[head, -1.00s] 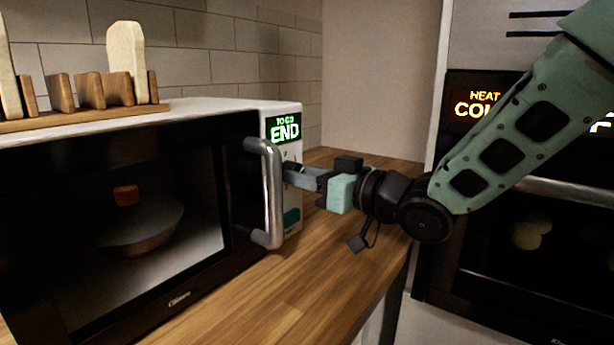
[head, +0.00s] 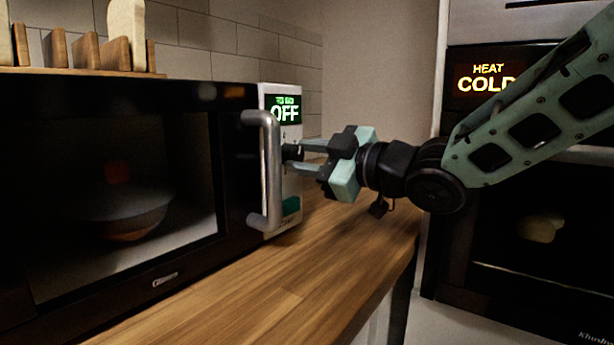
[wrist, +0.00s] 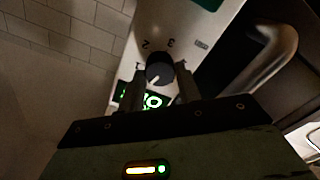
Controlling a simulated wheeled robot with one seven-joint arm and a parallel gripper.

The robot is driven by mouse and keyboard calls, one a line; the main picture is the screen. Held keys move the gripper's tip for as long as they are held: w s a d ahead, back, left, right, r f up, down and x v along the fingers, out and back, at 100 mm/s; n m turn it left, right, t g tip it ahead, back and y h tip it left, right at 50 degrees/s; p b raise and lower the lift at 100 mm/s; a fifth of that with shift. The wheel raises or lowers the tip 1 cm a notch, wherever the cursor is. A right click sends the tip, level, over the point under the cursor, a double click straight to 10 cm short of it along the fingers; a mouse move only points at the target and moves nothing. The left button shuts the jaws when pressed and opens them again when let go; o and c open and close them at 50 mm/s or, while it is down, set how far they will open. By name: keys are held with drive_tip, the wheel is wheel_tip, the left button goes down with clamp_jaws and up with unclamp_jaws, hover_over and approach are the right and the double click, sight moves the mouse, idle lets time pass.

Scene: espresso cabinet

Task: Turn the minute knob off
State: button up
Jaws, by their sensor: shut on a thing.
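The microwave (head: 160,290) stands on the wooden counter, with its door shut. Its minute knob (wrist: 159,70) is a round dark knob with a pale pointer line on the white control panel (wrist: 205,45); digits 2 and 3 show beside it. My gripper (head: 298,158) reaches the panel from the right, and its fingers are shut on the knob. In the wrist view, a finger lies on each side of the knob. The display (head: 285,110) above the knob reads OFF in green. In the head view, the knob is mostly hidden by the door handle and my fingers.
The microwave's metal door handle (head: 268,170) stands out just left of my fingers. A wooden rack (head: 90,55) with bread sits on top of the microwave. An oven with a HEAT COLD display (head: 487,77) is at the right. The counter (head: 270,290) in front is clear.

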drive_tip(key=shift+f+n+b, duration=0.1)
drive_tip(key=shift+n+b, duration=1.3)
drive_tip(key=shift+n, duration=0.2)
drive_tip(key=o, duration=1)
drive_tip(key=p+v, duration=0.2)
drive_tip(key=v, duration=1.5)
drive_tip(key=shift+s, duration=0.2)
drive_tip(key=shift+d, duration=0.15)
